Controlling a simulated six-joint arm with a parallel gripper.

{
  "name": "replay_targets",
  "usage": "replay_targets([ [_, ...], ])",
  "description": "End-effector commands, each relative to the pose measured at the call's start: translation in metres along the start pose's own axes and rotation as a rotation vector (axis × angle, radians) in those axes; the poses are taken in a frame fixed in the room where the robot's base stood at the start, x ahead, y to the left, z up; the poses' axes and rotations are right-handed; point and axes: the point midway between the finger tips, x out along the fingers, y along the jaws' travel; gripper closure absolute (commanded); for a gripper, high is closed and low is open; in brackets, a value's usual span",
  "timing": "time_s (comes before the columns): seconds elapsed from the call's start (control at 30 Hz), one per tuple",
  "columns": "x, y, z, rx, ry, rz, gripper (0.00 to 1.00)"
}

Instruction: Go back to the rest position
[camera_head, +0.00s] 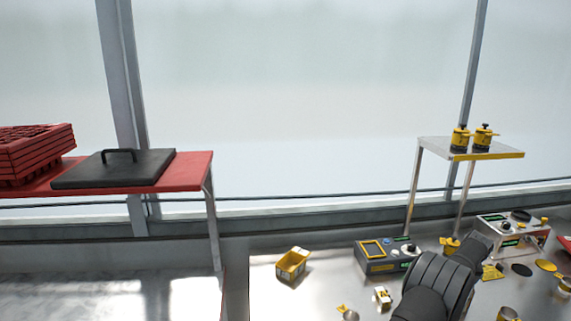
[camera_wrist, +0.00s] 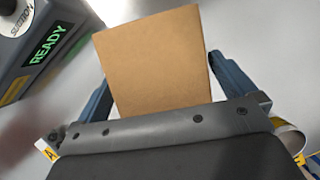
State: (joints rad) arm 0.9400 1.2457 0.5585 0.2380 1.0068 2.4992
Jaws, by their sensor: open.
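My gripper (camera_wrist: 160,72) shows in the wrist view with its two blue-grey fingers spread wide apart. A flat-faced brown block or panel (camera_wrist: 155,55) appears between and beyond the fingers; I cannot tell whether either finger touches it. In the head view my dark arm reaches in from the bottom right over the steel bench (camera_head: 325,290), and it hides the fingers there. A grey device with a green READY display (camera_wrist: 48,58) stands at the upper left of the wrist view.
A control box (camera_head: 385,258), a yellow bin (camera_head: 292,264) and several small yellow and metal parts are on the bench around my arm. A small shelf (camera_head: 450,145) carries two yellow pots. A red table (camera_head: 195,175) with stacked red trays (camera_head: 35,155) and a black lid (camera_head: 115,172) stands left.

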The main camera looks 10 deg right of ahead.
Motion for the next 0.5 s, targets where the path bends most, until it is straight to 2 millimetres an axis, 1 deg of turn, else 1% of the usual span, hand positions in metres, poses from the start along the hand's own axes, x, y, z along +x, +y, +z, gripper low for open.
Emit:
replay_targets([
  [0.1, -0.0077, 0.0002, 0.0025, 0.000, 0.002, 0.001, 0.00],
  [0.2, -0.0105, 0.0002, 0.0036, 0.001, 0.003, 0.001, 0.00],
  [0.5, -0.0109, 0.0002, 0.0036, 0.001, 0.003, 0.001, 0.00],
])
